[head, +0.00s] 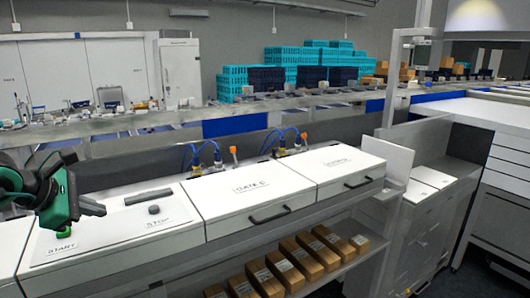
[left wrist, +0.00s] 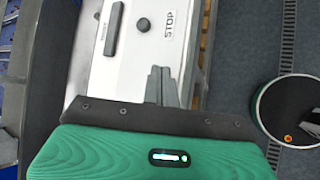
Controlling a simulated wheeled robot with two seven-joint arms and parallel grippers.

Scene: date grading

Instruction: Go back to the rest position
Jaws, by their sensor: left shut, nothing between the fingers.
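My left gripper (head: 92,207) comes in from the left edge in the head view, above the START end of the white control panel (head: 110,236). Its fingers are shut with nothing between them. A green START button (head: 63,233) shows just below it; I cannot tell whether they touch. In the left wrist view, the shut dark fingers (left wrist: 160,82) point over the panel, close to the round grey STOP button (left wrist: 144,25). The dark bar handle (left wrist: 115,28) lies beside that button. My right gripper is in neither view.
Two white lidded boxes with black handles, one labelled DATE (head: 250,190), the other (head: 338,167) farther right, adjoin the panel. Brown cartons (head: 267,281) stand on a shelf below. Blue cables (head: 205,152) rise behind. A grey upright post (head: 403,80) stands at right.

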